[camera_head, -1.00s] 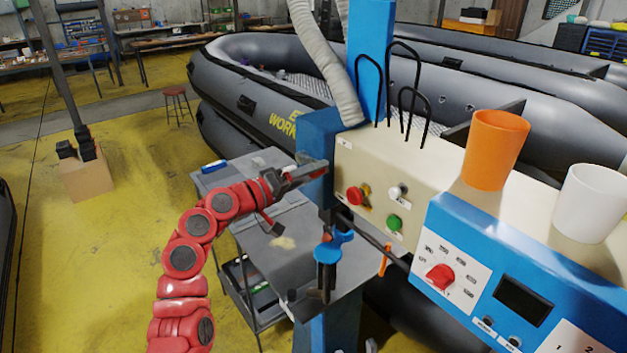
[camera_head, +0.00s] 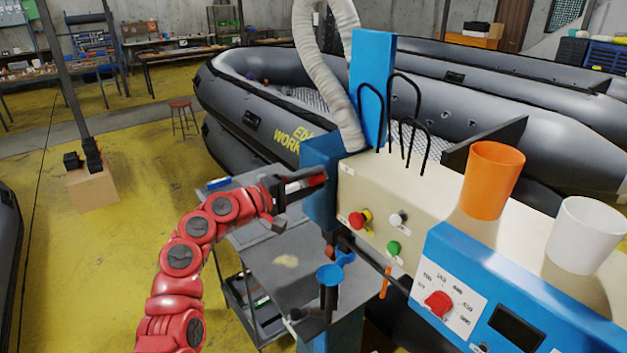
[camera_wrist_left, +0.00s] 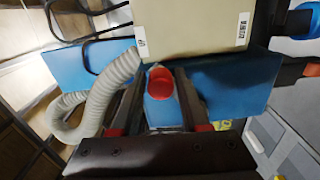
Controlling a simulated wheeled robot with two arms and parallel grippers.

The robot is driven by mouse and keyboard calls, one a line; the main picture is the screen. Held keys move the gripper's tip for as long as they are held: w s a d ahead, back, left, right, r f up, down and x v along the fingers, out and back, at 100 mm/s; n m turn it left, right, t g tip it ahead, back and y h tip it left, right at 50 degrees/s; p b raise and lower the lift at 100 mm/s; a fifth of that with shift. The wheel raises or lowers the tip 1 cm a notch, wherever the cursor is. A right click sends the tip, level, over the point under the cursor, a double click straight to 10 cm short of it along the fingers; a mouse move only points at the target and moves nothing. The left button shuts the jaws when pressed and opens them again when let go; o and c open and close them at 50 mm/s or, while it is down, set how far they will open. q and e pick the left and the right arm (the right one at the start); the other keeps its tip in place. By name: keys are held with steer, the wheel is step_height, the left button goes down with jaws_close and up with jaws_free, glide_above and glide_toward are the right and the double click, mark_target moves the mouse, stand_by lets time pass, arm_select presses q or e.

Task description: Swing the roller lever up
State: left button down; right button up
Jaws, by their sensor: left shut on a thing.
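The roller lever shows mainly by its red end (camera_wrist_left: 160,82), which sits between the two dark fingers of my left gripper in the left wrist view. In the head view a bit of red shows at the tips of my left gripper (camera_head: 314,182), at the left side of the machine beside its blue column (camera_head: 320,160). The gripper is shut on this red end. The rest of the lever is hidden by the fingers and the machine. My right gripper is not in view.
A cream control box (camera_head: 425,205) with a red button (camera_head: 357,220) stands just right of the gripper. A grey hose (camera_head: 341,90) hangs behind. A grey cart (camera_head: 285,265) stands below. Orange (camera_head: 493,180) and white (camera_head: 588,235) cups stand on the machine.

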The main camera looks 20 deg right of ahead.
arm_select(q)
steer(key=shift+w+a+r, duration=0.25)
steer(key=shift+r, duration=0.15)
steer(key=c, duration=0.6)
jaws_free()
steer(key=shift+o, duration=0.4)
steer(key=shift+w+f, duration=0.15)
steer(key=shift+f, duration=0.1)
steer(key=shift+d, duration=0.1)
steer(key=shift+f, duration=0.1)
steer(key=shift+s+a, duration=0.25)
steer(key=shift+a, duration=0.15)
steer(key=b+v, duration=0.6)
steer(key=v, duration=1)
steer(key=shift+a, duration=0.3)
steer(key=shift+s, duration=0.1)
